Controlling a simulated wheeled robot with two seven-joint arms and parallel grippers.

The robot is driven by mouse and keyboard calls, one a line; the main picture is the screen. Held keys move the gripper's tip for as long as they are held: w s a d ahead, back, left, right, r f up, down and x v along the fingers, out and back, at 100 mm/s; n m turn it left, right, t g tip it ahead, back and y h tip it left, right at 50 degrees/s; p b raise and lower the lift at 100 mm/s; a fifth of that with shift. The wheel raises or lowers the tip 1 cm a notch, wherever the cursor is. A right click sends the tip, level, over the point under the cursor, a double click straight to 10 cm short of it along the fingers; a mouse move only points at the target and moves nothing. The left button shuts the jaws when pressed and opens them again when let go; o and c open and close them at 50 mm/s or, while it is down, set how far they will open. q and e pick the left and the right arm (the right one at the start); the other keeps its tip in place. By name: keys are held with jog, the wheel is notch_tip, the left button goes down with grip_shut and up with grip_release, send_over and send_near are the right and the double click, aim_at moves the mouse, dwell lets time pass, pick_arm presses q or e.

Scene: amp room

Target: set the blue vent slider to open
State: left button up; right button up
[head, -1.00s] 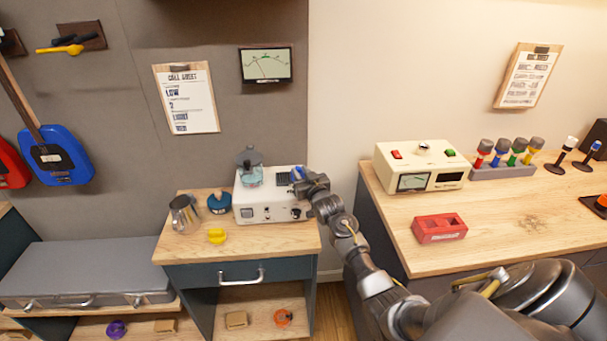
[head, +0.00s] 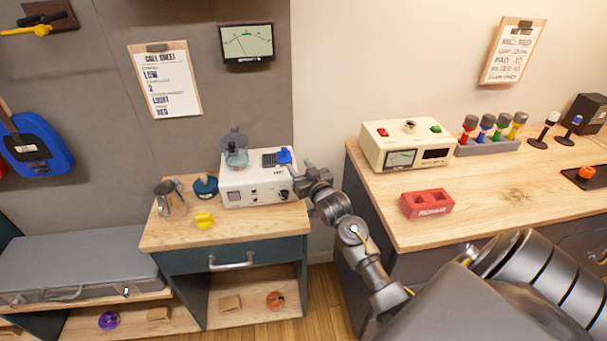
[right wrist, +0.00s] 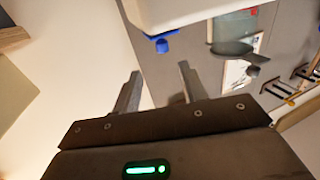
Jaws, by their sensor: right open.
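The blue vent slider (head: 285,156) is at the right end of a dark slatted vent (head: 269,160) on top of the white amp-like box (head: 240,180). In the right wrist view the blue slider (right wrist: 166,41) shows beside the edge of the white box (right wrist: 190,10), beyond the fingertips. My right gripper (head: 301,172) is just right of the box, close to the slider but apparently apart from it. In the right wrist view my right gripper (right wrist: 160,85) is open with nothing between its fingers. My left gripper is not in view.
A glass-topped grey fixture (head: 236,155) stands on the box, left of the vent. A metal jug (head: 170,200), a blue round item (head: 205,187) and a yellow item (head: 204,220) are on the small wooden cabinet (head: 160,238). A cream meter unit (head: 407,145) stands on the right bench.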

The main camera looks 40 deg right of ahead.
jog(key=shift+s+a, duration=0.2)
jog(key=shift+s, duration=0.9)
